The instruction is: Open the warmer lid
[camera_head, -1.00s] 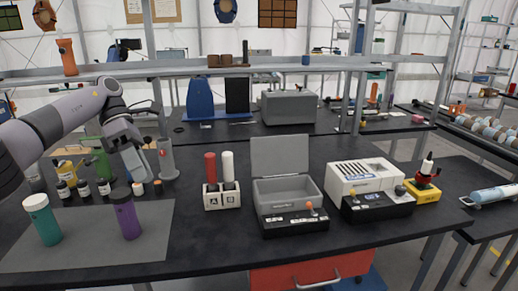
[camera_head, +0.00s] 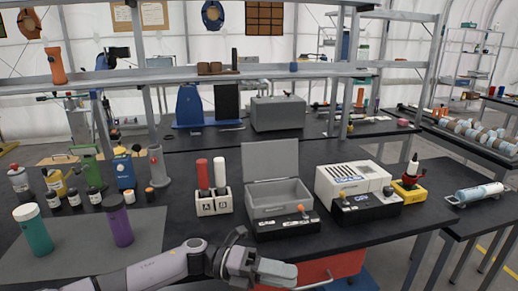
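A grey box (camera_head: 272,206) stands on the dark bench in the middle, its lid (camera_head: 270,160) standing upright and open at the back. The box looks empty inside. Its label is too small to read, so I cannot be sure it is the warmer. My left gripper (camera_head: 278,273) is low in the picture, in front of the bench's front edge and apart from the box. It is seen from the side, so whether its fingers are apart is unclear. My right gripper is not in view.
A white vented machine (camera_head: 350,179) stands right of the box. A white holder (camera_head: 213,203) with red and white tubes is left of it. Teal (camera_head: 34,230) and purple (camera_head: 118,220) bottles stand on a grey mat (camera_head: 76,232). A red drawer (camera_head: 335,268) is below the bench.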

